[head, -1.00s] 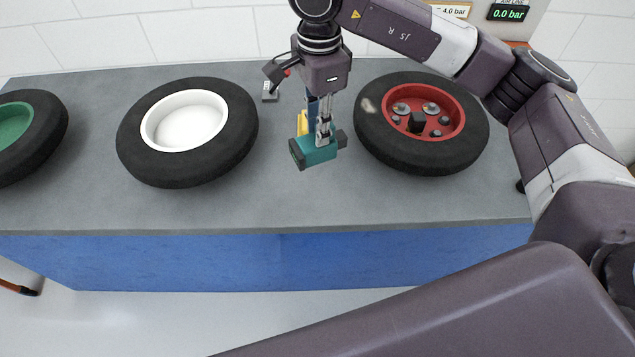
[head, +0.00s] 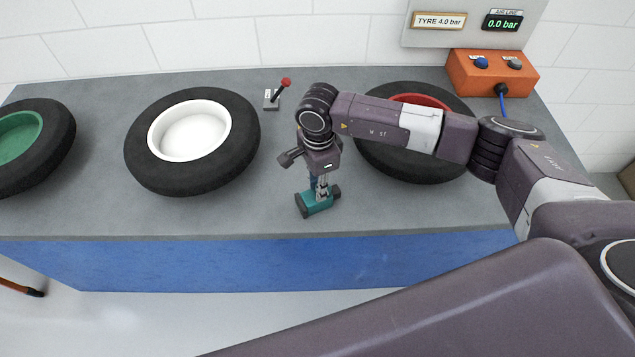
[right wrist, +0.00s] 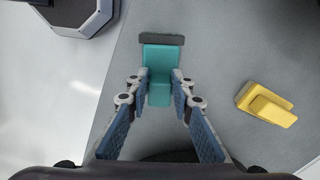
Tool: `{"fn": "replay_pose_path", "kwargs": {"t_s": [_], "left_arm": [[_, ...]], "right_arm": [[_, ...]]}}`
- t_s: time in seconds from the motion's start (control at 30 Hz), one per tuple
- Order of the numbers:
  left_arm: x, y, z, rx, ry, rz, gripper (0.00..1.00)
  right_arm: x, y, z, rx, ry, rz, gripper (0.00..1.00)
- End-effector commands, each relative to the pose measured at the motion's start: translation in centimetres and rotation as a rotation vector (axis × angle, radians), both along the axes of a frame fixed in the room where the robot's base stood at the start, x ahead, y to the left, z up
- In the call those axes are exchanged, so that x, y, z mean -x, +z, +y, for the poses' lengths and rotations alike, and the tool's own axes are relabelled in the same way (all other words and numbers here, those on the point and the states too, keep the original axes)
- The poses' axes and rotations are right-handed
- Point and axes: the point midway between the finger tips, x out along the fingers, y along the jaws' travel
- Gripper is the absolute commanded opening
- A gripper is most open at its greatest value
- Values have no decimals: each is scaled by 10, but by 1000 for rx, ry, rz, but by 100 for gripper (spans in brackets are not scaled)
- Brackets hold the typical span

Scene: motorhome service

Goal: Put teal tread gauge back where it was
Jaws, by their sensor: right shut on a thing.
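The teal tread gauge (head: 316,203) is held in my right gripper (head: 320,187), near the front edge of the bench between the white-rimmed and red-rimmed wheels. In the right wrist view the gauge (right wrist: 160,75) sits between the two fingertips (right wrist: 160,88), its dark end bar pointing away. The fingers are shut on it. I cannot tell whether it touches the bench top. My left gripper is not in view.
A yellow block-shaped thing (right wrist: 266,104) lies on the bench beside the gauge. A white-rimmed wheel (head: 190,180) and a green-rimmed wheel (head: 58,150) lie left. My arm partly covers the red-rimmed wheel (head: 400,165). A red-tipped lever (head: 278,95) and an orange box (head: 493,78) stand behind.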

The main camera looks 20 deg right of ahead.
Motion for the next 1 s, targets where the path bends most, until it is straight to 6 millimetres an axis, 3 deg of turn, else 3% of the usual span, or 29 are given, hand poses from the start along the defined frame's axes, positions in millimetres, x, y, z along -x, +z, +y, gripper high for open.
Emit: {"fn": "replay_pose_path", "kwargs": {"t_s": [0.3, 0.33, 0.5, 0.87, 1.0], "left_arm": [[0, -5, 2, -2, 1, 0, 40], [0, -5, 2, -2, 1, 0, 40], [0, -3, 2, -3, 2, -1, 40], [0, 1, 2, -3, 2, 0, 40], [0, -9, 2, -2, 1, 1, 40]], "right_arm": [[-1, -3, 0, 0, 0, -3, 0], [-1, -3, 0, 0, 0, -2, 22], [-1, -2, 0, 0, 0, -2, 39], [-1, 4, 0, 0, 0, -3, 39], [-2, 23, 0, -2, 0, -7, 39]]}}
